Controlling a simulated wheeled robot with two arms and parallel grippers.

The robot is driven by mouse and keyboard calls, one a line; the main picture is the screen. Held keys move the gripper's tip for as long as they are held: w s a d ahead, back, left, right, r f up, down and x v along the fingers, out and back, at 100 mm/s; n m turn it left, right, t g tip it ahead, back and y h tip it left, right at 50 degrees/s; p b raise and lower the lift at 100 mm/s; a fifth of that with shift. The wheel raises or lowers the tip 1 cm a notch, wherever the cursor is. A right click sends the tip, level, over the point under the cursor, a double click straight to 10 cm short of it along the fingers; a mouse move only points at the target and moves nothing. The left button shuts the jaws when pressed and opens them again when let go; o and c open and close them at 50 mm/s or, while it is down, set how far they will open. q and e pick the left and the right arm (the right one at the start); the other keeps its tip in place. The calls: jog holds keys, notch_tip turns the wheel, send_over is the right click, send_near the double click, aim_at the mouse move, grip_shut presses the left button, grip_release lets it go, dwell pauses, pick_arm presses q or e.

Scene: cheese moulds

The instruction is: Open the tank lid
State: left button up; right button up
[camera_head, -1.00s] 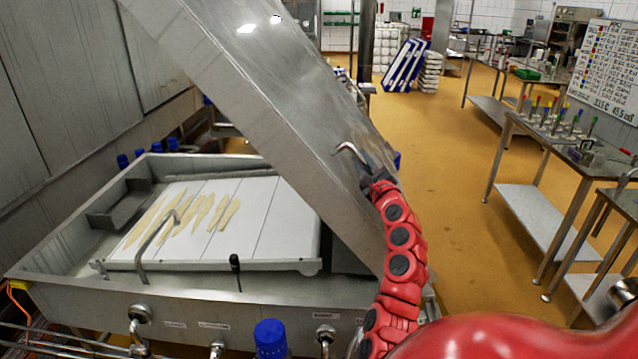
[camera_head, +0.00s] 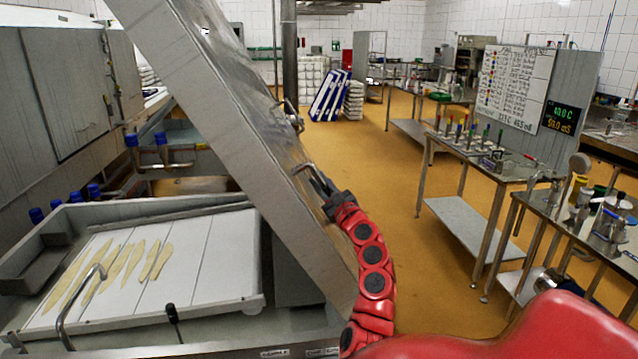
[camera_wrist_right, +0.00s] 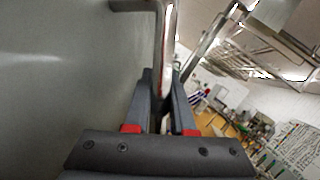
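The tank lid (camera_head: 215,130) is a big grey metal panel, raised and steeply tilted above the open tank (camera_head: 268,230). Its bent metal handle (camera_head: 303,168) stands out from the lid's side. My right gripper (camera_head: 318,184) is at this handle, with its red arm coming up from below. In the right wrist view the handle bar (camera_wrist_right: 159,45) runs down between the two dark fingers (camera_wrist_right: 163,85), which are closed around it. The exact contact is partly hidden. My left gripper is not in view.
White boards (camera_head: 220,250) with pale strips lie in the tank. Blue-capped fittings (camera_head: 75,197) line its far side. Tables with tools (camera_head: 485,160) and a whiteboard (camera_head: 515,88) stand at the right. The yellow floor (camera_head: 400,200) between is clear.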

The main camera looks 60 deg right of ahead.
jog(key=o, duration=0.5)
jog(key=shift+s+d+f, duration=0.15)
jog(key=shift+d+f, duration=0.15)
jog(key=shift+f, duration=0.05)
jog(key=shift+c, duration=0.2)
jog(key=shift+s+r, duration=0.1)
jog(key=b+v, duration=0.3)
jog(key=v, duration=1.4)
jog(key=shift+s, duration=0.2)
jog(key=shift+r, duration=0.1)
